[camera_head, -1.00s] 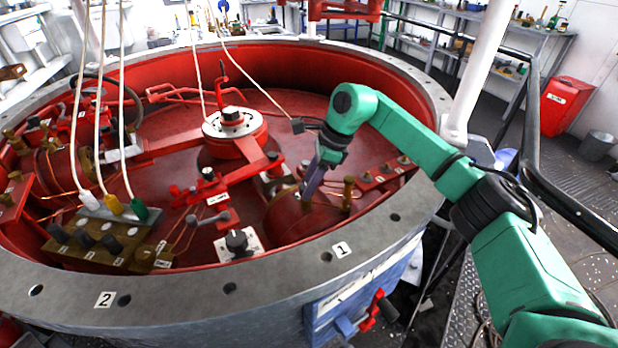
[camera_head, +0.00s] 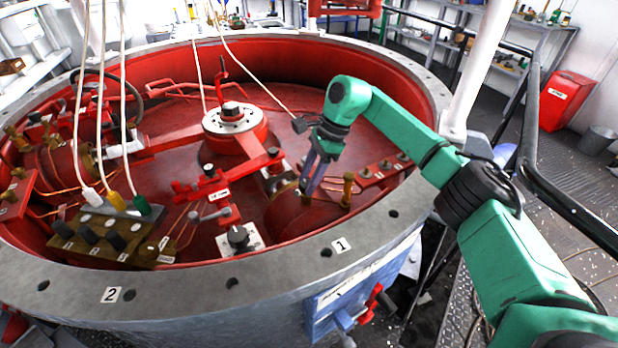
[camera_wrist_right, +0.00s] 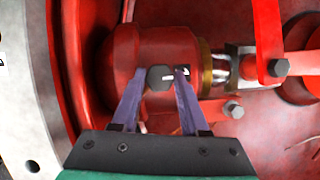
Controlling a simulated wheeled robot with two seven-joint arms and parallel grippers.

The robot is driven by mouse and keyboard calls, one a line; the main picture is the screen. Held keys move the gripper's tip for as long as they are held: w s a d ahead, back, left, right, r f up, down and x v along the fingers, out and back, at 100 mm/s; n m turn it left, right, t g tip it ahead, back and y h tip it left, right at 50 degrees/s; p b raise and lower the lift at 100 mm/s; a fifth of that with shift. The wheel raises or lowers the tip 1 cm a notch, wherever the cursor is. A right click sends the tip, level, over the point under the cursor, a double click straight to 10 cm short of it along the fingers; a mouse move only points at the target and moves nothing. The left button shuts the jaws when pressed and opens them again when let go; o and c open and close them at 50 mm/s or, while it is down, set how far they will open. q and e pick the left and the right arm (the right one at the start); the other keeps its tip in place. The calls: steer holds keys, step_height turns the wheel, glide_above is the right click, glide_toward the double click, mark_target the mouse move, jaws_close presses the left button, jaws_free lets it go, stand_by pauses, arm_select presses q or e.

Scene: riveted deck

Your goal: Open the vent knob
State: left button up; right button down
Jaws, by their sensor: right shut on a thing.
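A dark, many-sided knob (camera_wrist_right: 159,78) with a white line on its face sits on a red cylindrical housing in the right wrist view. The white line lies nearly level and points right, toward a small dark-and-white label (camera_wrist_right: 184,72). My right gripper (camera_wrist_right: 168,78) is shut on this knob, with one purple finger on either side. In the head view the right gripper (camera_head: 308,189) reaches down inside the red-lined ring, over the red cylinder at its right. The knob is hidden there by the fingers. My left gripper is not in view.
The grey ring rim (camera_head: 190,305) surrounds the hardware. A black knob on a white plate (camera_head: 238,238) and a brass post (camera_head: 347,190) stand near the right gripper. A brass block with cables (camera_head: 105,240) is at left. Thin cables hang from above.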

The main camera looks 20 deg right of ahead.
steer(key=shift+c, duration=2.1)
jaws_free()
steer(key=v, duration=1.4)
steer(key=shift+r+p, duration=0.3)
steer(key=shift+p, duration=0.1)
steer(key=shift+f, duration=0.1)
